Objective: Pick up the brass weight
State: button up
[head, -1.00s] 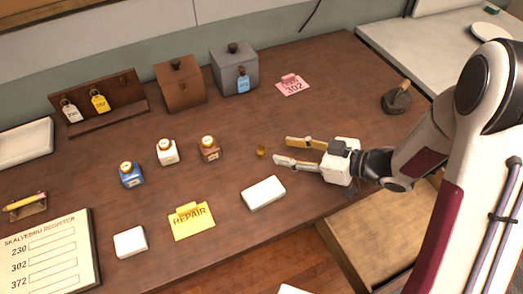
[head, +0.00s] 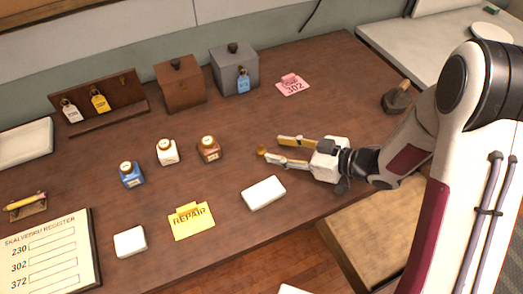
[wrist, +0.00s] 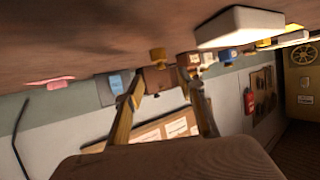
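A white block (head: 263,192) lies just in front of my gripper. Brown (head: 208,148), white (head: 167,152) and blue (head: 131,174) bottles stand to the left. A pink tag (head: 292,85) and grey box (head: 234,70) are behind.

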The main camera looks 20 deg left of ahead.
aim_at(264, 148)
jog(key=shift+a, duration=0.1)
jog(key=shift+f+x, duration=0.25)
jog(key=shift+x, duration=2.25)
jog(key=shift+s, duration=0.1)
grip_shut()
